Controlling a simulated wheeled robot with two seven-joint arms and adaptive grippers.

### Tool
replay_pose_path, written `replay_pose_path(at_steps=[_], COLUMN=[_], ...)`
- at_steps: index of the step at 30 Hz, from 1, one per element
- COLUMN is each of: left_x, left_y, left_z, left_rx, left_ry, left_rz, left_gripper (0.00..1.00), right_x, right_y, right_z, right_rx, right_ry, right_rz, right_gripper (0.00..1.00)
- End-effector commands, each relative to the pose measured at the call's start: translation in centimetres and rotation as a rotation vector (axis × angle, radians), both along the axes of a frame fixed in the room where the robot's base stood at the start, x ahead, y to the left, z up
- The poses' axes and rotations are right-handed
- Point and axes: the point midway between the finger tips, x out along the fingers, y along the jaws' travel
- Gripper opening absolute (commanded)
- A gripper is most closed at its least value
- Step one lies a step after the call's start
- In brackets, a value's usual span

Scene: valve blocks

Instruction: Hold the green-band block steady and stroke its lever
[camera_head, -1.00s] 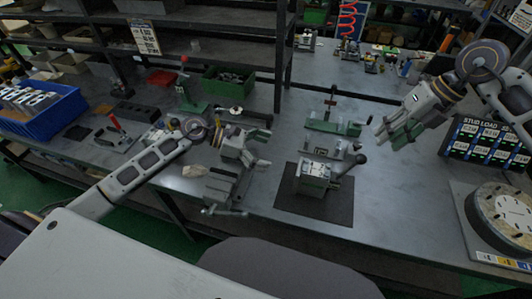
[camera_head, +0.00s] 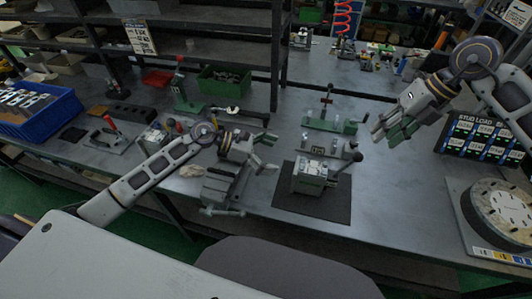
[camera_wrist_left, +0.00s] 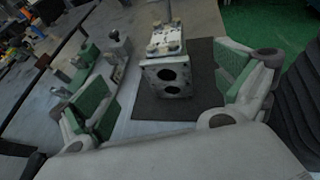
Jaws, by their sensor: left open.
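A grey valve block (camera_head: 311,176) stands upright on a dark mat (camera_head: 325,209), its black-knobbed lever (camera_head: 346,165) slanting up to the right. I cannot make out a green band on it. My left gripper (camera_head: 271,153) is open and empty, left of the block and apart from it. In the left wrist view, the block (camera_wrist_left: 168,74) stands ahead, between and beyond the spread fingers of my left gripper (camera_wrist_left: 165,100). Two dark round holes face that camera. My right gripper (camera_head: 388,134) hangs above the table, up and right of the block, empty, fingers apart.
A green-based fixture (camera_head: 331,124) and a smaller lever device (camera_head: 325,149) stand just behind the mat. A vise-like tool (camera_head: 222,187) sits below my left gripper. A round dial plate (camera_head: 500,215) and a stud-load board (camera_head: 480,138) are at right. Table between mat and dial is clear.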

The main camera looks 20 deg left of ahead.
Motion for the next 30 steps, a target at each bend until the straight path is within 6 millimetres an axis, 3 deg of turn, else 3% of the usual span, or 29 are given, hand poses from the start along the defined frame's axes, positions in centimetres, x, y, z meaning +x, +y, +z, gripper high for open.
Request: replay_pose_path(at_steps=[30], left_x=[2.5], left_y=[-8.8], left_z=[-3.8], left_rx=[-0.001], left_ry=[0.002], left_rz=[0.001], left_gripper=[0.99], right_x=[0.0], right_y=[0.0], right_z=[0.0], right_rx=[0.000], right_ry=[0.000], right_rz=[0.000], right_gripper=[0.36])
